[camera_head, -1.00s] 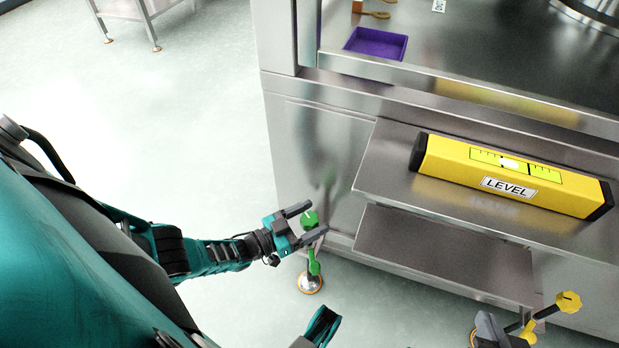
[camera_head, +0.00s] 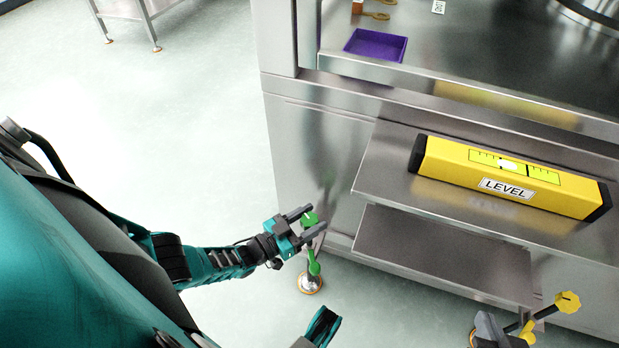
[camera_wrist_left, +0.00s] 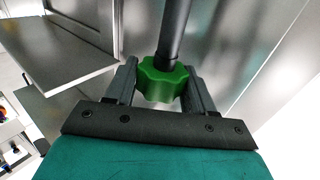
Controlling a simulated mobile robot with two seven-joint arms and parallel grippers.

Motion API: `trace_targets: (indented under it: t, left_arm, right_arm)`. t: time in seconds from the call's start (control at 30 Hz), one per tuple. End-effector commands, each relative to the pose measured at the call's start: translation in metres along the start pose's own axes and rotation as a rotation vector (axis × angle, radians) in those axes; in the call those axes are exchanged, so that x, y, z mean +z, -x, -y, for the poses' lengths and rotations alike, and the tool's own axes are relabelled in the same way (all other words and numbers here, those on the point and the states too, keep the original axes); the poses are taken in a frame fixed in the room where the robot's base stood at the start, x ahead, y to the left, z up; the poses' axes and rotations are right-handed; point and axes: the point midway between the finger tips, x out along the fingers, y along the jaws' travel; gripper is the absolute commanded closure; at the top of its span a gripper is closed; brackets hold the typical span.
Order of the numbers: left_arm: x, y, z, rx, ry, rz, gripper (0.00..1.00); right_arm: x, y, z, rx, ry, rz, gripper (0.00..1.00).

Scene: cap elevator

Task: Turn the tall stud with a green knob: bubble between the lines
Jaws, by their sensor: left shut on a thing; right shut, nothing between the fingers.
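The green knob (camera_head: 309,220) tops a tall stud with a dark rod, a green lower part (camera_head: 314,265) and a round foot on the floor. My left gripper (camera_head: 310,221) is shut on the green knob, one finger on each side, as the left wrist view (camera_wrist_left: 160,82) also shows. The yellow level (camera_head: 463,184) lies on the steel shelf. Its pale bubble (camera_head: 508,164) sits a little left of the vial's middle, left of the right-hand dark line. I cannot tell whether it covers the left line.
The shelf (camera_head: 385,175) and a lower plate (camera_head: 400,245) jut from the steel cabinet. A purple tray (camera_head: 376,44) lies on top.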

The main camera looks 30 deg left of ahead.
Motion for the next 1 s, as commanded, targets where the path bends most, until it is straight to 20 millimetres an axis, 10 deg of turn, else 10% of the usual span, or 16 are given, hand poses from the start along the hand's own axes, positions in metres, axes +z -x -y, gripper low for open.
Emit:
trace_targets:
  t: [0.6, 0.63, 1.0]
  left_arm:
    - [-0.0001, 0.0, 0.0001, -0.176, 0.0, 0.002, 0.77]
    - [-0.0001, 0.0, 0.0001, -0.176, 0.0, 0.002, 0.44]
    - [0.0, 0.0002, 0.0003, -0.176, 0.0, 0.002, 0.26]
  right_arm:
    - [-0.0002, 0.0033, -0.003, 0.008, 0.001, 0.0, 1.0]
    - [-0.0001, 0.0033, -0.003, 0.008, 0.001, 0.0, 1.0]
    - [0.0004, 0.0032, -0.0025, 0.007, 0.002, 0.003, 1.0]
